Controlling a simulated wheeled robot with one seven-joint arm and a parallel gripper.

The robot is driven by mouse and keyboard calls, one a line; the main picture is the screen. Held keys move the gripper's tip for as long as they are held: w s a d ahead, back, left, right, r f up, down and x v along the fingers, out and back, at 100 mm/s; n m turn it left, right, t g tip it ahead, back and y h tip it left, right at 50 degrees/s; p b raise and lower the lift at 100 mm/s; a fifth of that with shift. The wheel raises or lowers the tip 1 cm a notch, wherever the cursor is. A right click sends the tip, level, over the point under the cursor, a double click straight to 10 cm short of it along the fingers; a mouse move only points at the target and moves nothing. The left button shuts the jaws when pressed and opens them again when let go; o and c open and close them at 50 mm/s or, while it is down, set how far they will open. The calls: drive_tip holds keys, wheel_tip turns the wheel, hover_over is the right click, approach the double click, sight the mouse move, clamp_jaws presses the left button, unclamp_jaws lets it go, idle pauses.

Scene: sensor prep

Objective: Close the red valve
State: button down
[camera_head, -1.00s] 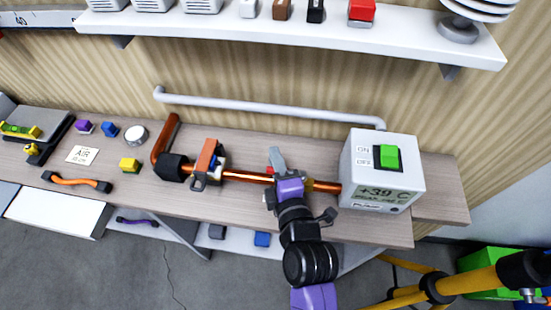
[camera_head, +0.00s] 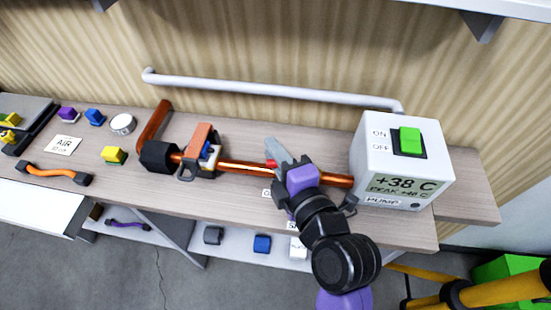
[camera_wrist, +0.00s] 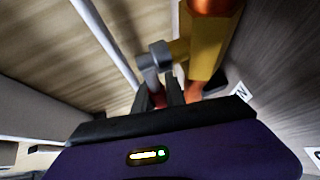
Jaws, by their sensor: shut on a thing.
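The copper pipe (camera_head: 243,167) runs along the bench into the white pump box (camera_head: 440,165). The red valve handle (camera_head: 270,163) shows as a small red patch beside my gripper (camera_head: 280,156). In the wrist view, my gripper (camera_wrist: 160,98) is shut on the red handle, with a little red (camera_wrist: 159,97) visible between the dark fingers. The brass valve body (camera_wrist: 205,50) and a grey stem part (camera_wrist: 153,56) are just beyond the fingers. My gripper and wrist hide most of the valve in the head view, so its exact angle is hard to tell.
A clamp-like orange and black fitting (camera_head: 200,148) sits on the pipe to the left. A grey rail (camera_head: 260,90) runs along the wall behind. The pump box has a green switch (camera_head: 410,141) and a display reading +38 C. Small coloured blocks lie at the left.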

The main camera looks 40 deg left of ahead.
drive_tip(key=shift+s+d+f+n+g+b, duration=0.15)
drive_tip(key=shift+s+n+g+b, duration=0.2)
drive_tip(key=shift+g+b, duration=0.3)
drive_tip(key=shift+w, duration=0.1)
drive_tip(key=c, duration=1.7)
unclamp_jaws()
drive_tip(key=shift+d, duration=0.1)
drive_tip(key=b+v, duration=0.1)
drive_tip(key=v, duration=0.6)
drive_tip(key=shift+d, duration=0.35)
drive_tip(key=shift+c, duration=0.3)
